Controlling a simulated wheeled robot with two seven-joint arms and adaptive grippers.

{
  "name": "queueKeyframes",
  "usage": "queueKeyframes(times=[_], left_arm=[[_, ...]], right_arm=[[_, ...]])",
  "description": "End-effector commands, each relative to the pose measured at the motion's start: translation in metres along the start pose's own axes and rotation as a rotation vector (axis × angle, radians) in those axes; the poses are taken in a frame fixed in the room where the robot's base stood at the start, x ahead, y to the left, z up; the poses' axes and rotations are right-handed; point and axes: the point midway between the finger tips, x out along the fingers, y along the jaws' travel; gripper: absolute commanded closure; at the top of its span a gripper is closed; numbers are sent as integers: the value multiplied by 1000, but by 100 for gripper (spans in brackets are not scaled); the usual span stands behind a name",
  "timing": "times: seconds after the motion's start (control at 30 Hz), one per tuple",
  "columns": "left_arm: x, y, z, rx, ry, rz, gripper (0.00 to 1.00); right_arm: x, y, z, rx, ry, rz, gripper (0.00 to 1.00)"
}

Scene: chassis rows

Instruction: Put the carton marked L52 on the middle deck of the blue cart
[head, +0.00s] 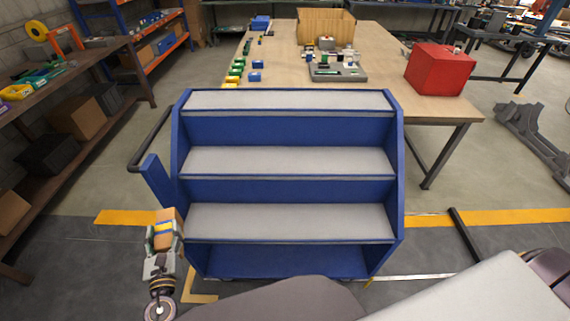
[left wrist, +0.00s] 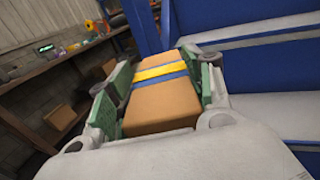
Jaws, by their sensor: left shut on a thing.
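My left gripper (head: 163,240) is shut on a brown carton (head: 170,219) at the lower left of the head view, left of the blue cart. The carton has a yellow and blue band; it also shows between the green finger pads in the left wrist view (left wrist: 160,105). No L52 mark can be read on it. The blue cart (head: 388,220) stands in front of me with stepped grey decks, all bare. Its middle deck (head: 288,160) lies between the top deck (head: 288,100) and the lowest grey deck (head: 288,221). My right gripper is not in view.
The cart's handle (head: 152,140) sticks out at its left, just beyond my left gripper. A wooden table (head: 440,105) behind the cart bears a red box (head: 440,70), an open cardboard box (head: 325,25) and small blocks. A shelf (head: 130,75) with boxes stands at the left.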

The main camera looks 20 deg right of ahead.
Motion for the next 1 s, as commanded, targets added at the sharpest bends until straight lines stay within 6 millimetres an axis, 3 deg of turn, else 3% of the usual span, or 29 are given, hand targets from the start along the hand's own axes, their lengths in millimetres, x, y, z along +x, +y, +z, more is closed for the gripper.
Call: queueKeyframes(times=[0.7,1.0], left_arm=[[1,0,-6,0,-3,1,92],[16,-2,12,-2,-7,16,92]], right_arm=[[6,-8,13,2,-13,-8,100],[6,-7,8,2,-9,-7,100]])
